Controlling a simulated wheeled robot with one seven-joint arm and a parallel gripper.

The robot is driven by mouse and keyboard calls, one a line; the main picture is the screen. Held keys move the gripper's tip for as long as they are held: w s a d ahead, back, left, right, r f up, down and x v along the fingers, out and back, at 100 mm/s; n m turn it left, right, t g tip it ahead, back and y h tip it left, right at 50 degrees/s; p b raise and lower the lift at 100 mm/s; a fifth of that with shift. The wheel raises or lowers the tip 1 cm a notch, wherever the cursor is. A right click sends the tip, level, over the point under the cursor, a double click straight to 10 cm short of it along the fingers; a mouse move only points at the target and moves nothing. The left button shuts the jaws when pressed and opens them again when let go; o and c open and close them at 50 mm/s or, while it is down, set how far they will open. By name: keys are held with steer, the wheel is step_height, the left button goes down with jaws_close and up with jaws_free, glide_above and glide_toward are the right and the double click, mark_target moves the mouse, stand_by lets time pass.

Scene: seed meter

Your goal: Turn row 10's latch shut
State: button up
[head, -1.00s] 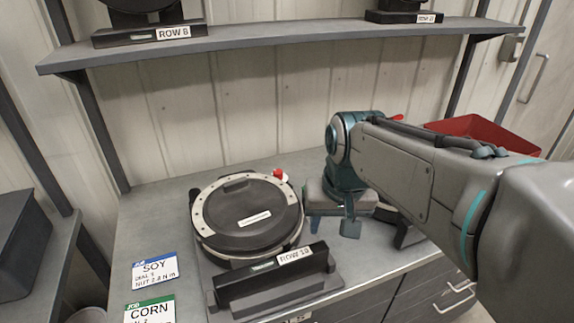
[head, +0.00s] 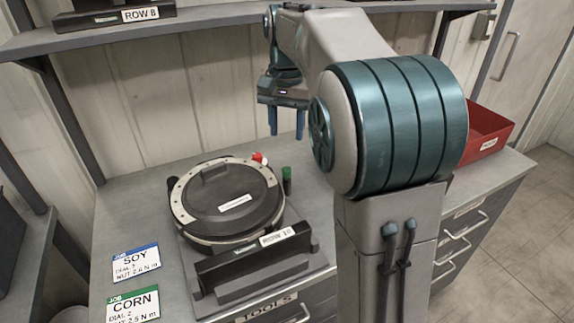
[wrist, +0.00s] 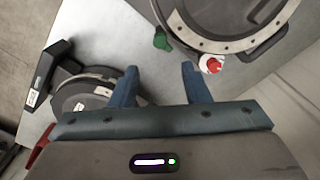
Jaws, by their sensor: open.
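Row 10's seed meter (head: 228,205) is a dark round disc housing with a pale dotted rim, on a grey bench behind a block labelled ROW 10 (head: 278,237). A red and white knob (head: 259,158) sits at its far right rim, and it also shows in the wrist view (wrist: 212,64). I cannot tell whether this is the latch or how it is turned. My gripper (head: 286,136) is open and empty, with blue fingers pointing down, above and behind the knob. In the wrist view my gripper (wrist: 160,70) is apart from the knob, which lies beyond the right finger.
A green-topped cylinder (head: 287,180) stands right of the meter. Another round meter (wrist: 90,92) shows at left in the wrist view. SOY (head: 136,263) and CORN (head: 132,304) cards lie at the bench's left. A red bin (head: 488,130) stands right; a shelf (head: 200,28) runs overhead.

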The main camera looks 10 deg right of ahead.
mark_target(287, 169)
step_height(287, 169, down, 11)
steer(key=shift+r, duration=0.15)
jaws_close()
